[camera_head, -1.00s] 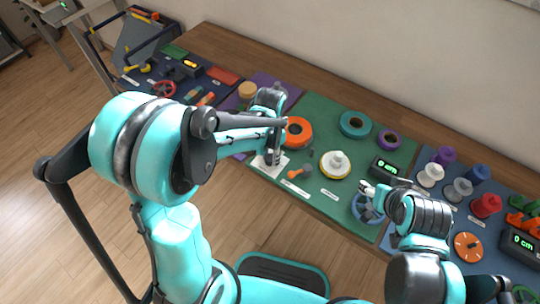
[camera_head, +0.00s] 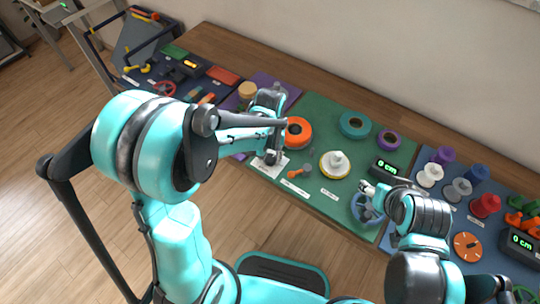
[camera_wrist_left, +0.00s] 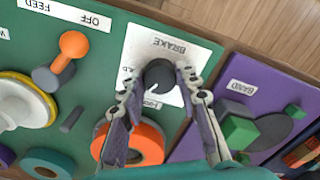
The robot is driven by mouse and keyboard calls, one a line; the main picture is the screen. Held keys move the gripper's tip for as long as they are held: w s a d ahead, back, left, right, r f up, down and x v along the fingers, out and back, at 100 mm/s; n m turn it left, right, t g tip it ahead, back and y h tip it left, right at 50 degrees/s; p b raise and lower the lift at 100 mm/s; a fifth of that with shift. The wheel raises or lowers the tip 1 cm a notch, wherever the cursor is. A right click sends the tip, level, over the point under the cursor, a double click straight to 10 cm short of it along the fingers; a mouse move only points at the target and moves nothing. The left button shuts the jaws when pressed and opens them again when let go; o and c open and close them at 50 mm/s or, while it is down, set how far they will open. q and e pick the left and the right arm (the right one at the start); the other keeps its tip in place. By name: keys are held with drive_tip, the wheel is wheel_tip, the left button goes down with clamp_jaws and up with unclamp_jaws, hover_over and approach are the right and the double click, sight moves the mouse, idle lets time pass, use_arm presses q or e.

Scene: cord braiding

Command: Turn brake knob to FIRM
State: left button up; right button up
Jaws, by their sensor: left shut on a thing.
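The brake knob (camera_wrist_left: 158,76) is a dark round knob with a pale pointer mark. It sits on a white plate (camera_wrist_left: 138,48) printed BRAKE, on the green mat. My left gripper (camera_wrist_left: 160,88) has one finger on each side of the knob and is shut on it. In the head view the left gripper (camera_head: 271,157) covers the knob, and part of the white plate (camera_head: 270,168) shows below. The FIRM label cannot be read; the smaller labels are partly hidden by the fingers. My right gripper (camera_head: 370,190) is over a blue handwheel (camera_head: 366,220); its fingers are too small to judge.
An orange ring (camera_head: 298,131) lies close behind the left gripper. An orange-tipped lever (camera_wrist_left: 74,44) stands beside the plate, near a white spool on a yellow-rimmed disc (camera_head: 335,164). A purple mat (camera_wrist_left: 232,68) with a green block adjoins the green one.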

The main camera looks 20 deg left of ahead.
sight(270, 158)
use_arm(q)
drive_tip(key=n, duration=0.4)
drive_tip(key=shift+n, duration=0.4)
idle(0.4)
drive_tip(key=o, duration=1.2)
drive_tip(key=shift+c, duration=0.2)
drive_tip(key=shift+r, duration=0.1)
wheel_tip(270, 158, up, 12)
